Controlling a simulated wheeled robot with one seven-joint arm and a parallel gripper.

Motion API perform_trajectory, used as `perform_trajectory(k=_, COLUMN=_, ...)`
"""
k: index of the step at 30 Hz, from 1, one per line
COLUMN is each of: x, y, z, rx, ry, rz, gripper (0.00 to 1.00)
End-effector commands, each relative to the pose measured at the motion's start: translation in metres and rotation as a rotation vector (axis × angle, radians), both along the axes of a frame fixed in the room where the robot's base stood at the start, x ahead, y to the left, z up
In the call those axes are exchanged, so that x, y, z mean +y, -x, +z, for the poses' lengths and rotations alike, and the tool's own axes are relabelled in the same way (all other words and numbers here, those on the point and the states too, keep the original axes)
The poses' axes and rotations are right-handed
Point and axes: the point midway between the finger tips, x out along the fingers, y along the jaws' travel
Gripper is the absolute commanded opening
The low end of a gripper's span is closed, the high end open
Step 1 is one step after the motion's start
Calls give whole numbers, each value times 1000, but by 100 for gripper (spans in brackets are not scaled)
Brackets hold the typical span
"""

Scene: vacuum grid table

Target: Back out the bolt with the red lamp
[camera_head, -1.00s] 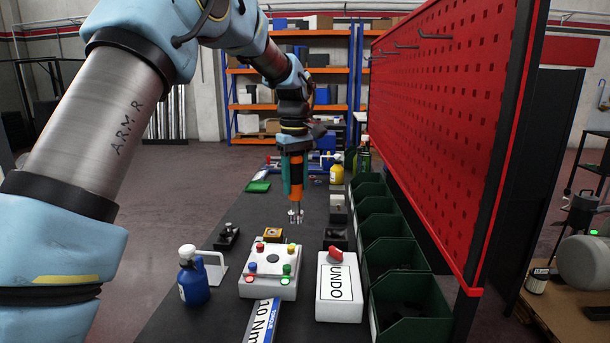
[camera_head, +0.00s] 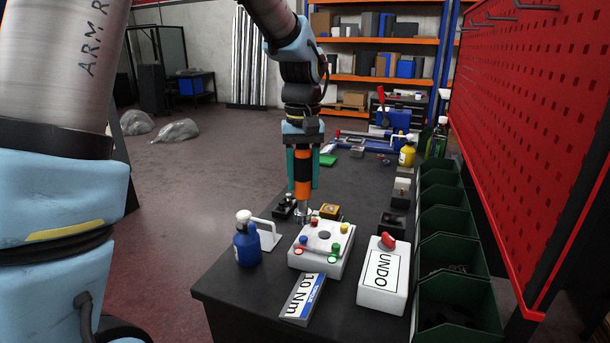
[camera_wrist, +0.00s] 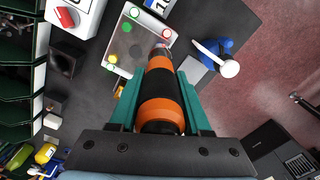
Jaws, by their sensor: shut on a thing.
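The white box (camera_head: 325,262) with coloured lamps and a dark round centre stands on the dark table. Red, blue, yellow and green lamps show on its top in the head view; a red lamp (camera_wrist: 164,33) lies near the tool's tip in the wrist view. My gripper (camera_head: 302,180) has teal fingers shut on an orange and black driver (camera_wrist: 160,112). The driver hangs upright, its metal end by the box's back left corner in the head view. Its tip is partly hidden in the wrist view, so I cannot tell whether it touches a bolt.
A blue bottle (camera_head: 247,245) and a white bracket stand left of the box. The UNDO box (camera_head: 383,280) with a red button is to its right, the 10 Nm sign (camera_head: 303,298) in front. Green bins (camera_head: 458,300) and a red pegboard (camera_head: 550,120) line the right side.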

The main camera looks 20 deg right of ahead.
Motion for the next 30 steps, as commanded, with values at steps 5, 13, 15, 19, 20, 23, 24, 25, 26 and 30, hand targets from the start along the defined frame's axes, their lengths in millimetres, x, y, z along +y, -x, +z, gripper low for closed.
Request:
perform_trajectory(k=5, x=0, y=0, z=2, rx=-1, ry=0, rz=1, gripper=0)
perform_trajectory(k=13, x=0, y=0, z=-19, rx=0, ry=0, rz=1, gripper=0)
perform_trajectory(k=15, x=0, y=0, z=-25, rx=0, ry=0, rz=1, gripper=0)
perform_trajectory(k=19, x=0, y=0, z=-34, rx=-1, ry=0, rz=1, gripper=0)
perform_trajectory(k=20, x=0, y=0, z=-35, rx=-1, ry=0, rz=2, gripper=0)
perform_trajectory(k=23, x=0, y=0, z=-38, rx=-1, ry=0, rz=2, gripper=0)
perform_trajectory(k=24, x=0, y=0, z=-38, rx=-1, ry=0, rz=2, gripper=0)
perform_trajectory(k=25, x=0, y=0, z=-38, rx=-1, ry=0, rz=2, gripper=0)
perform_trajectory(k=26, x=0, y=0, z=-38, rx=-1, ry=0, rz=2, gripper=0)
perform_trajectory(k=30, x=0, y=0, z=-37, rx=-1, ry=0, rz=2, gripper=0)
